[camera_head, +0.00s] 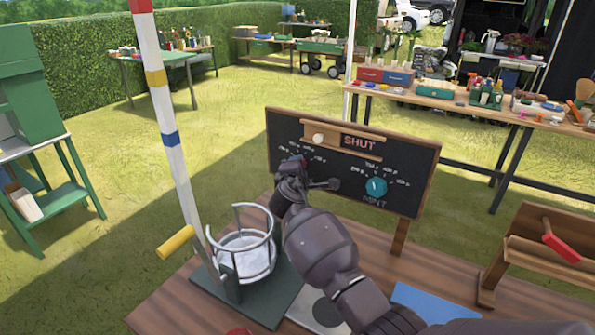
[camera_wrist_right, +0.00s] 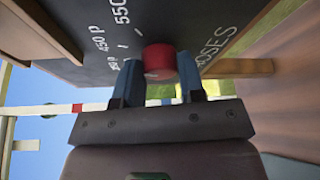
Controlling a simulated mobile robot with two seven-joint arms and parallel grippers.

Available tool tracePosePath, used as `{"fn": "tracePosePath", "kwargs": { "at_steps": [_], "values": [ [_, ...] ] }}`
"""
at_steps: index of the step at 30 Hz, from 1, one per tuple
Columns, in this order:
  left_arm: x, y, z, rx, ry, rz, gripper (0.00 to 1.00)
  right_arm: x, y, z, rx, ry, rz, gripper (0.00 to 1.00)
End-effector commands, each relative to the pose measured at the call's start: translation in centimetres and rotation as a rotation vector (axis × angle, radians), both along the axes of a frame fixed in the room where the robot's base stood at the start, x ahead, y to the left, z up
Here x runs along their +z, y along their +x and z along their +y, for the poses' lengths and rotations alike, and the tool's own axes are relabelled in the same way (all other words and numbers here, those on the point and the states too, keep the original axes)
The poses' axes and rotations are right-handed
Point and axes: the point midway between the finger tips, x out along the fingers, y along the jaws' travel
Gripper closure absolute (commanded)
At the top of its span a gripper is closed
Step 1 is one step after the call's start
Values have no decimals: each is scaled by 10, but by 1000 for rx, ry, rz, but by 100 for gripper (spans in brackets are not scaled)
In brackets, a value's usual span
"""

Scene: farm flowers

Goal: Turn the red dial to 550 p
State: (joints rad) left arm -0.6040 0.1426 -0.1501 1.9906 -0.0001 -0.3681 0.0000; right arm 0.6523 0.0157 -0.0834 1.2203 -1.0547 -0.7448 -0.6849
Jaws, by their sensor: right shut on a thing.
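In the head view the gripper (camera_head: 298,168) hides nearly all of the dial. The wrist view shows 450 p and part of a 550 mark beside the dial. Which mark the dial points to cannot be made out. My left gripper is not in view.
A teal dial (camera_head: 376,187) labelled MINT is right of my gripper. A wooden slider (camera_head: 319,138) beside a SHUT sign (camera_head: 360,143) is above. A metal ring holder (camera_head: 241,245) and a striped pole (camera_head: 169,140) stand left. A wooden rack (camera_head: 545,250) is at right.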

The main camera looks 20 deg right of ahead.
Motion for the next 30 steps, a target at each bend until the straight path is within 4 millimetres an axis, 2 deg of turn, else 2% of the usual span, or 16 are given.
{"fn": "tracePosePath", "kwargs": {
  "at_steps": [10, 11, 15, 16, 25, 30],
  "values": [
    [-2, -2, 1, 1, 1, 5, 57, -1, 0, 1, 1, 3, -1, 87],
    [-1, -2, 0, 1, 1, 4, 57, -1, 0, 1, 1, 3, -1, 62],
    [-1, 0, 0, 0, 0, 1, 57, 0, 0, 0, 1, 2, -1, 41],
    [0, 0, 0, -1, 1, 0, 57, 0, 0, 1, 1, 2, -1, 39],
    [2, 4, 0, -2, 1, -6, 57, 0, -2, 1, 0, 2, -1, 39],
    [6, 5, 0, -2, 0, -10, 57, 2, -15, 6, 0, 2, -1, 39]
  ]
}}
